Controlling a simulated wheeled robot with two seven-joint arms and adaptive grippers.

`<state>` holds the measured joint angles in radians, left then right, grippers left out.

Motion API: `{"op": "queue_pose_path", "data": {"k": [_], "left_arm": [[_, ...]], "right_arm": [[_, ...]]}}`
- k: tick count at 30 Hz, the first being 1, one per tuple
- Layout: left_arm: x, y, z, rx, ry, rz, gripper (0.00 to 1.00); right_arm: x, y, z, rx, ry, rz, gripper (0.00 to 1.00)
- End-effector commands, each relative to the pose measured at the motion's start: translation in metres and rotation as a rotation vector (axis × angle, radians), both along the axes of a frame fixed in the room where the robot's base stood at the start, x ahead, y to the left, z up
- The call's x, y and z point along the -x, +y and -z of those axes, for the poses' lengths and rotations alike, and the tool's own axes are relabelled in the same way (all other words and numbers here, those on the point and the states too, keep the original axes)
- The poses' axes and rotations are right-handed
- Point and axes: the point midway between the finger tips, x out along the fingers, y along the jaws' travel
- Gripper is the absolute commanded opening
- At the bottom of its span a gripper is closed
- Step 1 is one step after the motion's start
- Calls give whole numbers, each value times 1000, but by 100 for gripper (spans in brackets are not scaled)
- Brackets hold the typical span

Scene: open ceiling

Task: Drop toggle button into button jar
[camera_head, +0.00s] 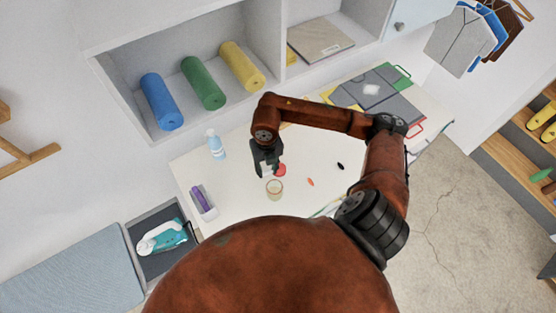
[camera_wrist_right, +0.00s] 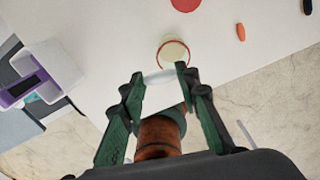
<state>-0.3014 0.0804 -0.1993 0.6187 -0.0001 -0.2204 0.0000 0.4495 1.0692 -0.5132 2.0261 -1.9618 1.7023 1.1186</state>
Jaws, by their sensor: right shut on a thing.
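My right gripper (camera_head: 267,172) is over the white table, just behind the button jar (camera_head: 275,189) in the head view. In the right wrist view, my right gripper (camera_wrist_right: 157,80) is shut on a pale, whitish toggle button (camera_wrist_right: 160,76), held crosswise between its fingertips. The small clear jar (camera_wrist_right: 173,53) has a red rim and pale contents, and appears just beyond the fingertips. An orange toggle button (camera_head: 310,182) and a black one (camera_head: 341,166) lie on the table to the right of the jar. My left gripper is not in view.
A red round thing (camera_head: 281,170) lies beside the gripper. A light blue bottle (camera_head: 216,145) and a tray with a purple item (camera_head: 202,201) stand at the left. A teal-and-white iron (camera_head: 162,237) is further left. Folded grey pieces (camera_head: 378,95) lie at the back right.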

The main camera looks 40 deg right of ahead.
Motion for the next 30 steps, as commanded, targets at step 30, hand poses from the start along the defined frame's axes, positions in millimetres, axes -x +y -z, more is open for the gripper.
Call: {"op": "queue_pose_path", "data": {"k": [30], "left_arm": [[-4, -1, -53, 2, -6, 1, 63]], "right_arm": [[20, -33, -17, 16, 17, 1270, 20]]}}
